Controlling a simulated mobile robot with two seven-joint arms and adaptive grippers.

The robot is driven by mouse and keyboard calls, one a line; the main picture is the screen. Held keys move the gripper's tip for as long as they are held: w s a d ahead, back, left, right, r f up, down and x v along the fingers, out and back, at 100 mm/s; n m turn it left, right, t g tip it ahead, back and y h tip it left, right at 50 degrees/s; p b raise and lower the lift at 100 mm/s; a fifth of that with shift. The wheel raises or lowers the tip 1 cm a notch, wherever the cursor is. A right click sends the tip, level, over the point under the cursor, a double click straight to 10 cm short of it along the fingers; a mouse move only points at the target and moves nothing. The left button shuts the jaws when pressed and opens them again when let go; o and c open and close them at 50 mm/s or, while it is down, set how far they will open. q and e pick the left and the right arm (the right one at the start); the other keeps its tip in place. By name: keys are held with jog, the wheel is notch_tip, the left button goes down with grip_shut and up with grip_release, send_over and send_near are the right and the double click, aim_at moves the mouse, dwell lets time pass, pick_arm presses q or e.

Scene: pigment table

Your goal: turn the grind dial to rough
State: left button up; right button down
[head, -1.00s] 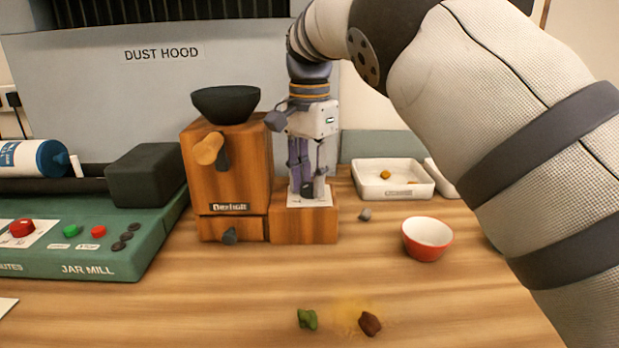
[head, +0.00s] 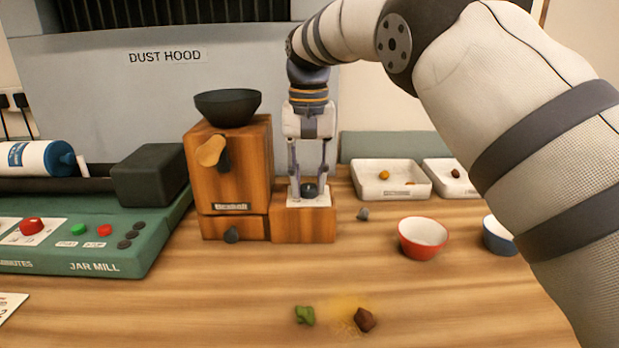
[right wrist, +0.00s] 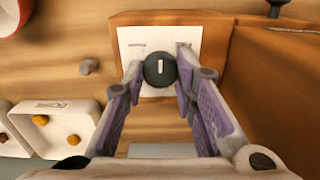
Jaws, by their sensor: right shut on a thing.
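The grind dial (head: 309,189) is a dark round knob on a white plate, on top of the low wooden block beside the wooden grinder (head: 240,170). In the right wrist view the dial (right wrist: 160,69) shows a pale pointer mark, nearly upright in the picture. The white plate (right wrist: 135,45) has small print at its corners that I cannot read. My right gripper (head: 309,192) points straight down over the block. Its fingers (right wrist: 160,76) are shut on the dial, one on each side. My left gripper is not in view.
A red bowl (head: 423,238), a blue bowl (head: 497,238) and white trays (head: 391,180) stand to the right. A grey lump (head: 363,214) lies near the block. The green jar mill (head: 90,240) is at left. The front table is mostly clear, with green and brown lumps (head: 364,319).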

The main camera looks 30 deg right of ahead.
aim_at(308, 186)
jog(key=n, duration=0.4)
jog(key=shift+f+n, duration=0.1)
jog(key=shift+n, duration=2.4)
jog(key=shift+f, duration=0.1)
jog(key=c, duration=1.3)
grip_release()
jog(key=shift+r, duration=0.2)
notch_tip(308, 186, up, 7)
jog(key=shift+r, duration=0.15)
